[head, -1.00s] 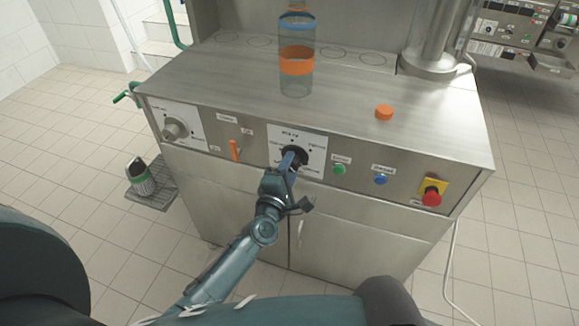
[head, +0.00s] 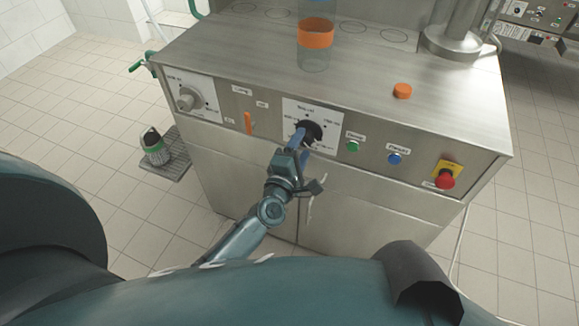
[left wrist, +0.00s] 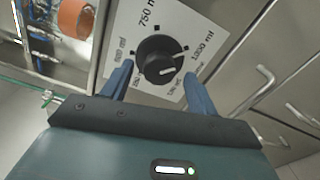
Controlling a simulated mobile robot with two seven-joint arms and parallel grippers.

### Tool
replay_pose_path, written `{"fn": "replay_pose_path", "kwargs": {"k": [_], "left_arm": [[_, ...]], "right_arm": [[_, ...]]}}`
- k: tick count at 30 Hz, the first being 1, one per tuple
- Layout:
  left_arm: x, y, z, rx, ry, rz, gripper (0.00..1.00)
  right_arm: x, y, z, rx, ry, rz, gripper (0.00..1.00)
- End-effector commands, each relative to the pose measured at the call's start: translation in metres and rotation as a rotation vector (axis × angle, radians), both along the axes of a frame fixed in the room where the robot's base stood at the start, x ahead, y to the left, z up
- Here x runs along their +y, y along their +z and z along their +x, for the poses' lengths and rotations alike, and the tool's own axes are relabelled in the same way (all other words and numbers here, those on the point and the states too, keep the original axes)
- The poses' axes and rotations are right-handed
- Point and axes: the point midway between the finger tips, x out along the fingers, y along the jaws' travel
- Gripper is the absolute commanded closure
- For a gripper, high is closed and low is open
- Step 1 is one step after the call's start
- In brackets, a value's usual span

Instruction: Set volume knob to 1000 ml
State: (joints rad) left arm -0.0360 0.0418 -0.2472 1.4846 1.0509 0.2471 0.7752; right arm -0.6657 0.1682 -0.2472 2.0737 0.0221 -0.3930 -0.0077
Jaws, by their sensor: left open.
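The black volume knob (head: 312,129) sits on a white dial plate (head: 325,112) in the middle of the steel front panel. In the left wrist view the knob (left wrist: 158,57) shows a white pointer line aimed to the right, slightly below the mark beside the 1000 ml label (left wrist: 202,45). The 750 ml label is at the top of the plate. My left gripper (head: 298,138) is open in front of the knob. In the left wrist view its blue fingers (left wrist: 158,76) stand apart, one on each side of the knob's lower part; contact is not visible. My right gripper is not in view.
Left of the dial are another knob (head: 189,98) and an orange lever (head: 248,123). Right are a green button (head: 352,146), a blue button (head: 394,158) and a red emergency stop (head: 445,178). A bottle with an orange band (head: 316,35) and an orange cap (head: 402,91) are on top.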

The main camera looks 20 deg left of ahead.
Motion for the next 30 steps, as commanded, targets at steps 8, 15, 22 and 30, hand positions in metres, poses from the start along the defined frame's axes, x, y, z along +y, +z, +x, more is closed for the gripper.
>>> {"fn": "replay_pose_path", "kwargs": {"k": [8,15,22,30], "left_arm": [[0.003,-0.002,-0.065,0.003,0.000,0.001,0.41],[0.004,-0.002,-0.103,0.003,-0.001,0.002,0.41],[0.004,0.000,-0.113,0.001,0.000,0.001,0.41],[0.004,0.000,-0.112,0.001,0.000,0.001,0.41]], "right_arm": [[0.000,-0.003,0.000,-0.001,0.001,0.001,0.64],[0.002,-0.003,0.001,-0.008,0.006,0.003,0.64],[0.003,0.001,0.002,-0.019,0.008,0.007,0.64],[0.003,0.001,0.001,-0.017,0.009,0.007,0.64]]}}
